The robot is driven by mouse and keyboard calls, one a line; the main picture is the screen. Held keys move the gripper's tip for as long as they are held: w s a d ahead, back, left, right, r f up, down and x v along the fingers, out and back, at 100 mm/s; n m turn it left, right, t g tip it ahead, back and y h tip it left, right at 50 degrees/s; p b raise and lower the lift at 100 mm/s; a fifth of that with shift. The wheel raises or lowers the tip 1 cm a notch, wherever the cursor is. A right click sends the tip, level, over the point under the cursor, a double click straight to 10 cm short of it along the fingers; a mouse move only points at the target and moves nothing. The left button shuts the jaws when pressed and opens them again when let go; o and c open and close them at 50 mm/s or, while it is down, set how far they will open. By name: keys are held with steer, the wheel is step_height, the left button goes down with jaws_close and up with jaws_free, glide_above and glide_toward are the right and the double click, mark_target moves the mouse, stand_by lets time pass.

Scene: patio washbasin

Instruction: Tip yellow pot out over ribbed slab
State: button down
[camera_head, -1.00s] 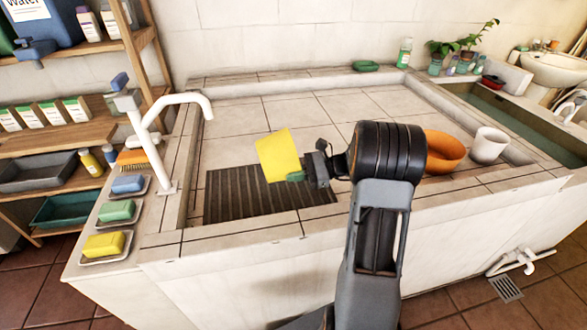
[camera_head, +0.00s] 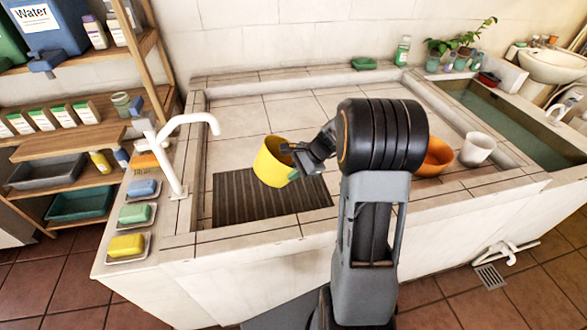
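The yellow pot (camera_head: 270,165) is near the middle of the view, over the back right part of the dark ribbed slab (camera_head: 240,202) in the tiled basin. The pot is tilted a little, with its open mouth facing up and toward the camera. My gripper (camera_head: 293,160) is at the pot's right side and appears shut on its wall. A bit of green shows at the pot's lower right, by the gripper. I cannot see the pot's bottom inside, nor whether anything is in it.
A white tap (camera_head: 178,150) rises left of the slab. Soap dishes with a yellow soap (camera_head: 126,245) line the left ledge. An orange bowl (camera_head: 436,157) and a white cup (camera_head: 477,149) stand right of my arm.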

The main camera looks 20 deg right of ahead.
steer(key=r+h+p, duration=0.1)
steer(key=p, duration=0.2)
steer(key=shift+a+r+h, duration=0.1)
steer(key=shift+r+h, duration=0.25)
steer(key=shift+h, duration=0.05)
steer(key=r+g+h+p, duration=0.1)
steer(key=h+p, duration=0.1)
steer(key=p, duration=0.4)
steer(key=shift+r+h, duration=0.15)
steer(key=shift+h, duration=0.25)
steer(key=h+p, duration=0.2)
steer(key=p, duration=0.2)
steer(key=shift+r, duration=0.15)
steer(key=shift+f, duration=0.2)
